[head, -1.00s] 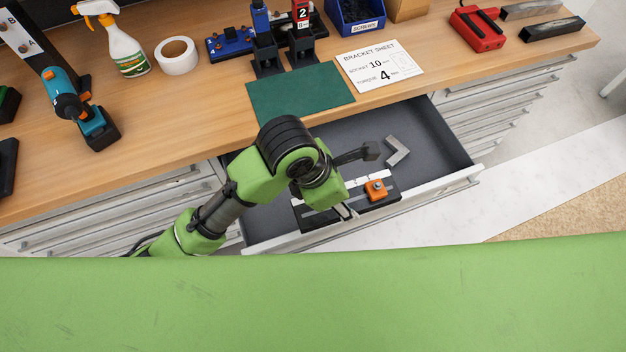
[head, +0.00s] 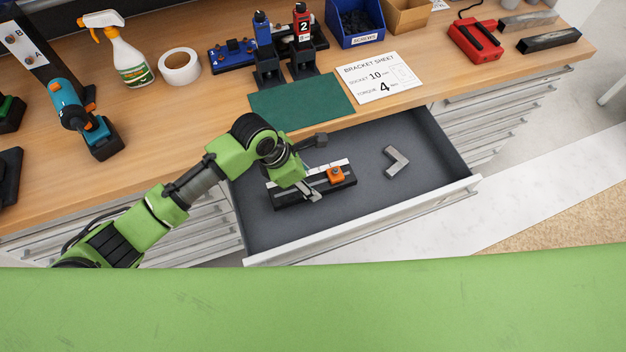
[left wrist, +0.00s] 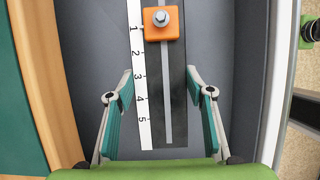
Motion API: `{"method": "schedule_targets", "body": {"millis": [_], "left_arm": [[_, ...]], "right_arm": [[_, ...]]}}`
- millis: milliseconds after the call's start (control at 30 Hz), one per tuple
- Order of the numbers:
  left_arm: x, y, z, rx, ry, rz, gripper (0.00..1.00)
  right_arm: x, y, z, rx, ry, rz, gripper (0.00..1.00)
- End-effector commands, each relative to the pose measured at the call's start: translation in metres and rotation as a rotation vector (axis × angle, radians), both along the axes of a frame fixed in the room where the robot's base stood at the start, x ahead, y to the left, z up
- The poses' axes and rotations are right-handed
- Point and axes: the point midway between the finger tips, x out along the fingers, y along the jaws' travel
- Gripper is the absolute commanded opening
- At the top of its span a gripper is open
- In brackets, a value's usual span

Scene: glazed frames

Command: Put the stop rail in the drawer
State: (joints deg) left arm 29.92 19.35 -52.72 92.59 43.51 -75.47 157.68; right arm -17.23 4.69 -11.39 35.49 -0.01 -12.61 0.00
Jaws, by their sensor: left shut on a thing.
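The stop rail (head: 345,183) is a black bar with a white numbered scale and an orange stop block. My left gripper (head: 311,192) is shut on it near one end. The left wrist view shows the rail (left wrist: 178,105) between the two teal-padded fingers (left wrist: 160,78), its orange block beyond the fingertips. The grey drawer (head: 425,150) is pulled open below the worktop. The rail is within the drawer's outline, but I cannot tell if it touches the floor. My arm hides part of the rail and the drawer's left side. My right gripper is not in view.
A grey L-shaped bracket (head: 397,161) lies on the drawer floor to the right of the rail. The drawer's light front wall (head: 360,220) stands nearest me. A green mat (head: 300,103) and paper sheet (head: 381,78) lie on the worktop behind. The drawer's right side has bare floor.

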Motion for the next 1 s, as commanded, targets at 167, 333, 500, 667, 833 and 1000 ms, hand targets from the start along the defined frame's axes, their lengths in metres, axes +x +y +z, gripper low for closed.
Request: {"method": "schedule_targets", "body": {"millis": [167, 333, 500, 667, 833, 1000], "left_arm": [[0.008, 0.003, -0.008, -0.004, -0.004, 0.001, 0.12], [0.007, 0.002, -0.027, -0.004, -0.006, 0.0, 0.12], [0.008, 0.001, -0.034, -0.007, -0.008, 0.0, 0.12], [0.007, 0.001, -0.034, -0.007, -0.007, 0.0, 0.12], [0.005, 0.003, -0.038, -0.001, -0.001, 0.0, 0.65], [0.005, 0.003, -0.038, -0.001, -0.001, 0.0, 0.65]], "right_arm": [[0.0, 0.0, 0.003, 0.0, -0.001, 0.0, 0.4], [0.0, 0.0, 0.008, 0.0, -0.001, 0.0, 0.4], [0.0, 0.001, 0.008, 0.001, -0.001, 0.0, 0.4], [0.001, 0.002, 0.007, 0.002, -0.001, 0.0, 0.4], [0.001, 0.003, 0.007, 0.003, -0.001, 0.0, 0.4], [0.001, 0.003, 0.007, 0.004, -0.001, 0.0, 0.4]]}}
